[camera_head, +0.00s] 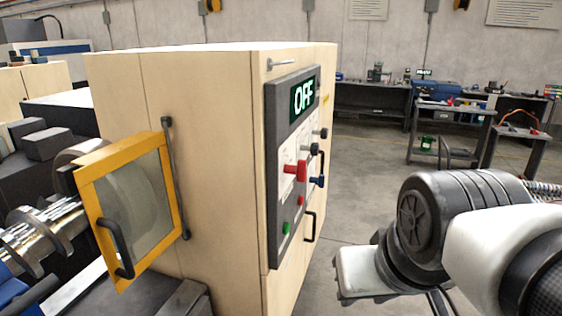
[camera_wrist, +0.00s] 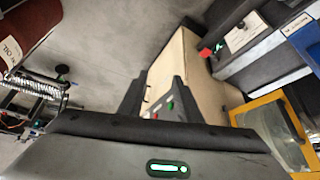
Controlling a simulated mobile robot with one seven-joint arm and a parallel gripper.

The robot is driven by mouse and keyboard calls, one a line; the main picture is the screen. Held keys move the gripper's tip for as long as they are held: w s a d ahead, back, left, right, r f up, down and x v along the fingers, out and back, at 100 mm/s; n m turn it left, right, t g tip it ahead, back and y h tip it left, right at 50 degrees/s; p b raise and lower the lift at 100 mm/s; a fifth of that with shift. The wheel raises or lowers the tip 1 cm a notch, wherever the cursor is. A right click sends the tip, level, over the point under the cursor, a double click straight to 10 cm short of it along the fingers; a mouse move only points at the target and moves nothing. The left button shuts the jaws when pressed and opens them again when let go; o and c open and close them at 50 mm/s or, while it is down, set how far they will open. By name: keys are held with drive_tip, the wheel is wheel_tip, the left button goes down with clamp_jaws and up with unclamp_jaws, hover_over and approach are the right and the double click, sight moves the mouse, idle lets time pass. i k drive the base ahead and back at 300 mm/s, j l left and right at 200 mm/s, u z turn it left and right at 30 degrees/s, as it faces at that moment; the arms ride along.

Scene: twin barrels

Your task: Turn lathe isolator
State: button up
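The lathe's control panel (camera_head: 285,190) is a dark plate on the side of the cream cabinet in the head view. Its display (camera_head: 303,95) reads OFF. A red handle (camera_head: 295,170), which looks like the isolator, sticks out from the panel, with a blue handle (camera_head: 317,181) to its right. A green button (camera_head: 287,228) and a red button (camera_head: 300,200) sit lower. In the wrist view, my gripper (camera_wrist: 157,85) appears open and empty, its dark fingers apart. Buttons (camera_wrist: 170,105) show small between them. My gripper is apart from the panel; its fingers are not distinguishable in the head view.
A yellow-framed guard (camera_head: 130,210) with a black handle stands left of the cream cabinet (camera_head: 205,150). Open grey floor (camera_head: 350,215) lies right of it. Workbenches (camera_head: 372,105) stand along the back wall. A dark red drum (camera_wrist: 20,30) fills the wrist view's upper left corner.

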sight(300, 170)
drive_tip(key=i+l, duration=0.25)
drive_tip(key=l, duration=0.15)
drive_tip(key=i+l, duration=0.2)
drive_tip(key=l, duration=0.2)
drive_tip(key=i+l, duration=0.25)
drive_tip(key=l+u, duration=0.05)
drive_tip(key=l, duration=0.05)
